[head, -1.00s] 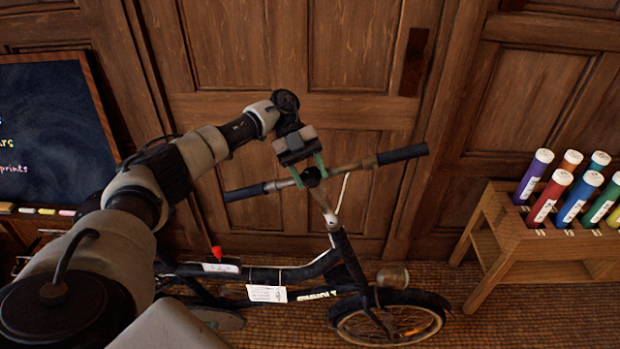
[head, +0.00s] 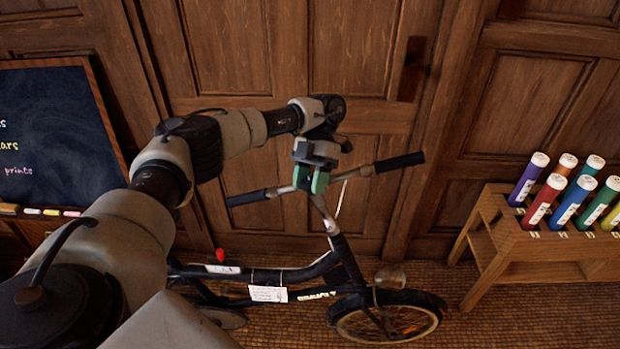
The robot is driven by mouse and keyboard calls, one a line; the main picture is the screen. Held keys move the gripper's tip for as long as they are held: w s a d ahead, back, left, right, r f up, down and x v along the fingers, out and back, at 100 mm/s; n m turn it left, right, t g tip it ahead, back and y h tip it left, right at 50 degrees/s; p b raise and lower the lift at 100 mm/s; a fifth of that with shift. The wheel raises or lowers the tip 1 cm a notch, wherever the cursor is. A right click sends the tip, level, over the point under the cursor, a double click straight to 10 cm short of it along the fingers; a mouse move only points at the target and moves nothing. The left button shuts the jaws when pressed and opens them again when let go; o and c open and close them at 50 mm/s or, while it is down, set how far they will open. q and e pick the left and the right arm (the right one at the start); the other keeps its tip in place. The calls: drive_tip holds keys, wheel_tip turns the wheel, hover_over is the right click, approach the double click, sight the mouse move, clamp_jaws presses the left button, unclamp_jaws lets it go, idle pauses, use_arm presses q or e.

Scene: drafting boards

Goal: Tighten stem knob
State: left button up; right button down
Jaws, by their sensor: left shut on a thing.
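A black folding bicycle stands upright in front of the wooden door, and its handlebar (head: 364,170) has dark grips at both ends. Its pale stem (head: 324,212) rises from the frame (head: 350,262) to the handlebar's middle. My left gripper (head: 311,184) comes down from above at the top of the stem, its green-tipped fingers shut on the stem knob there. The knob itself is mostly hidden between the fingers. My right gripper is not in the head view.
A wooden rack (head: 540,245) with several coloured tubes stands on the right. A chalkboard (head: 55,135) with chalk on its ledge is on the left. The wooden door (head: 235,60) is close behind the bicycle. Tiled floor (head: 490,325) shows at the lower right.

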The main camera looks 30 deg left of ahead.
use_arm(q)
drive_tip(key=shift+r+m+y, duration=0.1)
drive_tip(key=shift+m+y, duration=0.6)
drive_tip(key=shift+m, duration=0.2)
drive_tip(key=shift+t, duration=0.3)
drive_tip(key=o, duration=0.9)
drive_tip(key=shift+p+v, duration=1.65)
drive_tip(key=shift+v, duration=3.75)
